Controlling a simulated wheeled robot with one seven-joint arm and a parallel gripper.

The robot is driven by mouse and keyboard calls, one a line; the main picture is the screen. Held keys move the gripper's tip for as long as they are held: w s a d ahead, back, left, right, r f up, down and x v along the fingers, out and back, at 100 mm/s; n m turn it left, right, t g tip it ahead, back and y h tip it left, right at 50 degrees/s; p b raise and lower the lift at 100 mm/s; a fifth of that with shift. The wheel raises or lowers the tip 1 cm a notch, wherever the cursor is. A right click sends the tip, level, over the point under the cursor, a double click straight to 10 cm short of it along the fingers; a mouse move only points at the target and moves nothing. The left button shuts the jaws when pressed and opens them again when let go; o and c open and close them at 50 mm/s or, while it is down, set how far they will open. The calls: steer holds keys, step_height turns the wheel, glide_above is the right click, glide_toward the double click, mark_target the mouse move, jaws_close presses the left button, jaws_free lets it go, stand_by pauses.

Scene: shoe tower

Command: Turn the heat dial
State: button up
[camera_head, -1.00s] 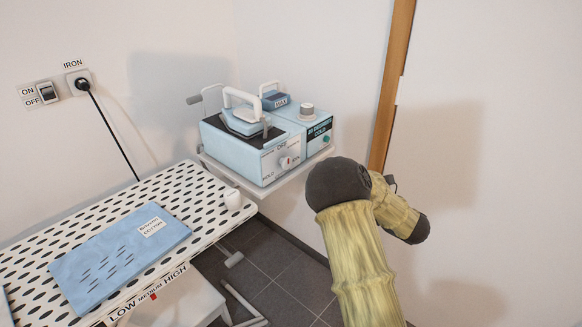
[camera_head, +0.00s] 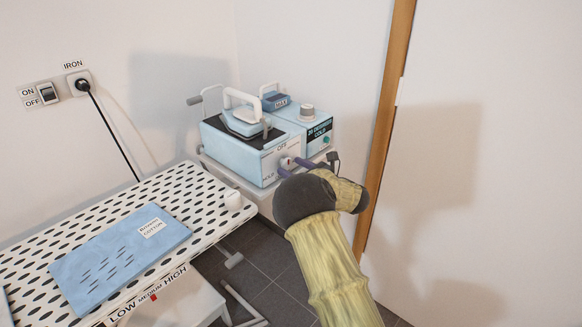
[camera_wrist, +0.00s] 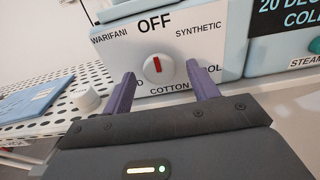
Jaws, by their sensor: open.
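The heat dial (camera_wrist: 158,68) is a round white knob with a red mark on the front of the light blue iron station (camera_head: 238,150). The mark stands near upright, toward the word OFF in the wrist view. Around it are fabric labels such as SYNTHETIC and COTTON, some partly hidden by my fingers. My gripper (camera_wrist: 163,92) is open, with its two purple fingers on either side of and just below the dial in the wrist view. In the head view the fingers (camera_head: 294,167) reach the station's front beside the dial. I cannot tell whether they touch it.
A perforated ironing board (camera_head: 200,193) with a blue cloth (camera_head: 120,248) lies at the left. A small white knob (camera_head: 233,199) sits on the board's near-right corner. A second box (camera_head: 318,128) with a top knob adjoins the station. A wall switch (camera_head: 47,93) and plug are behind.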

steer(key=shift+w+a, duration=0.4)
steer(key=shift+a, duration=0.2)
steer(key=c, duration=1)
